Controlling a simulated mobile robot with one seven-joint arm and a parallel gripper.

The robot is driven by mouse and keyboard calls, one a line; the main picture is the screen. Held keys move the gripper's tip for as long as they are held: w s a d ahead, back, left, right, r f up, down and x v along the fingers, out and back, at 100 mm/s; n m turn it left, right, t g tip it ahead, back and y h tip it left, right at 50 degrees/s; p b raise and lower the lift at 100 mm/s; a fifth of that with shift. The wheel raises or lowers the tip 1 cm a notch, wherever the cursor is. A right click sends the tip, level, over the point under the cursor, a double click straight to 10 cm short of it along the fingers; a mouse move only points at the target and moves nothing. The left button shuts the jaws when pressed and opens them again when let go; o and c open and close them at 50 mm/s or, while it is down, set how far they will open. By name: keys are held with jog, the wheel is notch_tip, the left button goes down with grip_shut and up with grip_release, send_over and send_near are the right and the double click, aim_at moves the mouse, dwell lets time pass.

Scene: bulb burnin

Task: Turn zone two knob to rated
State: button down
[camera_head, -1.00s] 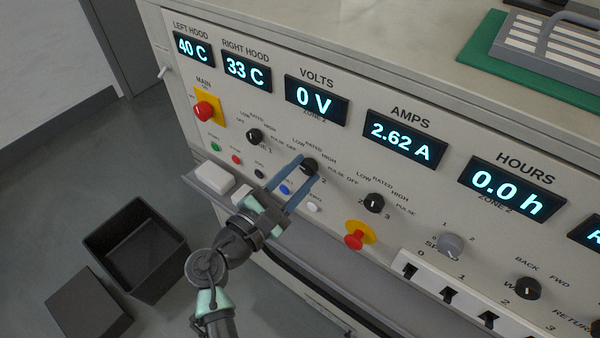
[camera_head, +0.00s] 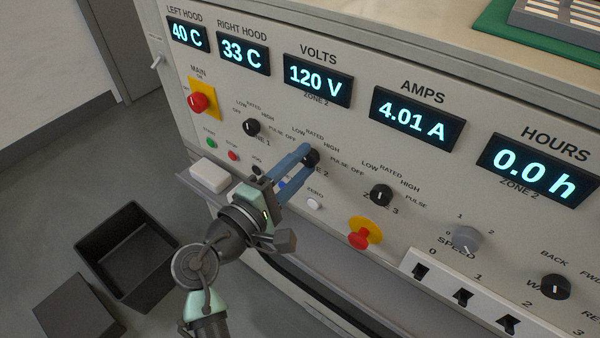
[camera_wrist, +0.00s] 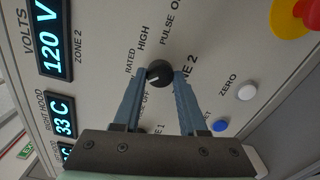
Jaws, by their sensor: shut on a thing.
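The zone two knob (camera_head: 311,157) is a black round knob on the grey panel, below the volts display. Labels low, rated, high, pulse and off ring it. My gripper (camera_head: 306,155) reaches it from the lower left, with its two blue fingers shut on the knob's sides. In the wrist view the knob (camera_wrist: 159,73) sits between the fingertips (camera_wrist: 162,78), and its pale mark points to the left, roughly toward the rated label. The volts display (camera_head: 318,79) reads 120 V and the amps display (camera_head: 417,118) reads 4.01 A.
The zone one knob (camera_head: 251,127) and zone three knob (camera_head: 381,195) flank it. A red emergency button (camera_head: 360,239) is below right, and the red main switch (camera_head: 198,101) is at left. A black bin (camera_head: 128,254) stands on the floor.

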jog(key=m+b, duration=0.4)
jog(key=m, duration=0.1)
jog(key=shift+f, duration=0.25)
jog(key=shift+r+m+b, duration=0.15)
jog(key=shift+m+b, duration=1)
jog(key=shift+m, duration=0.15)
jog(key=shift+r+m, duration=0.1)
jog(key=shift+m, duration=0.2)
jog(key=shift+c, duration=2.2)
grip_release()
jog(key=v, duration=1.3)
jog(key=shift+p, duration=0.4)
jog(key=shift+r, duration=0.1)
